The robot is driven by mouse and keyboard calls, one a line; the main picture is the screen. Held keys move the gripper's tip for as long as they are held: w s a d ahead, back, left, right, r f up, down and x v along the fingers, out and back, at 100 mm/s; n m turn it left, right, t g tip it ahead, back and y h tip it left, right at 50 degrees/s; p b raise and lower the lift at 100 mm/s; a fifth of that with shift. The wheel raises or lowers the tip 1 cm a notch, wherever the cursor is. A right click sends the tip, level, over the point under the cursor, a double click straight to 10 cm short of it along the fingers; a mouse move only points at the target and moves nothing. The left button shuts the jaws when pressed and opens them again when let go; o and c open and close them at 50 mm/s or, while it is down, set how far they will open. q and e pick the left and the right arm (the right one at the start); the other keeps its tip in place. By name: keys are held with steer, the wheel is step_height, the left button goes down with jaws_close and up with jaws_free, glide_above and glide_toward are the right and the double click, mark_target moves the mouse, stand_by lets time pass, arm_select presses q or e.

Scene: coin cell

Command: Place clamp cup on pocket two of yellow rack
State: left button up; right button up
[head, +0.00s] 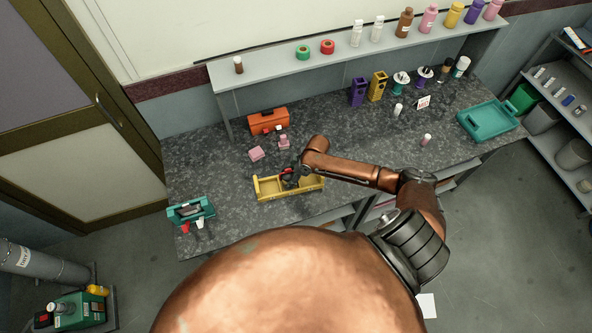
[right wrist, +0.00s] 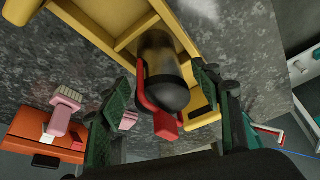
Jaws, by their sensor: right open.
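The yellow rack (head: 268,194) lies on the grey speckled counter, left of centre in the head view. It also shows at the top of the right wrist view (right wrist: 92,16). The clamp cup (right wrist: 162,52), a greyish cylinder with a dark rounded end and a red clamp, is at the rack, close to a yellow wall. Its red part shows small in the head view (head: 287,171). My right gripper (head: 292,177) is over the rack. In the wrist view its open green-padded fingers (right wrist: 166,88) stand either side of the cup. I cannot tell which pocket holds it. My left gripper is not in view.
Two pink items (head: 256,153) and an orange toolbox (head: 268,121) stand behind the rack. A teal holder (head: 190,211) is at the left counter end. A teal tray (head: 488,119) is far right. The counter right of the rack is mostly clear under my arm.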

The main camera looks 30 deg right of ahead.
steer(key=v, duration=0.9)
steer(key=shift+r+b, duration=0.25)
steer(key=shift+b, duration=0.05)
steer(key=shift+f, duration=0.1)
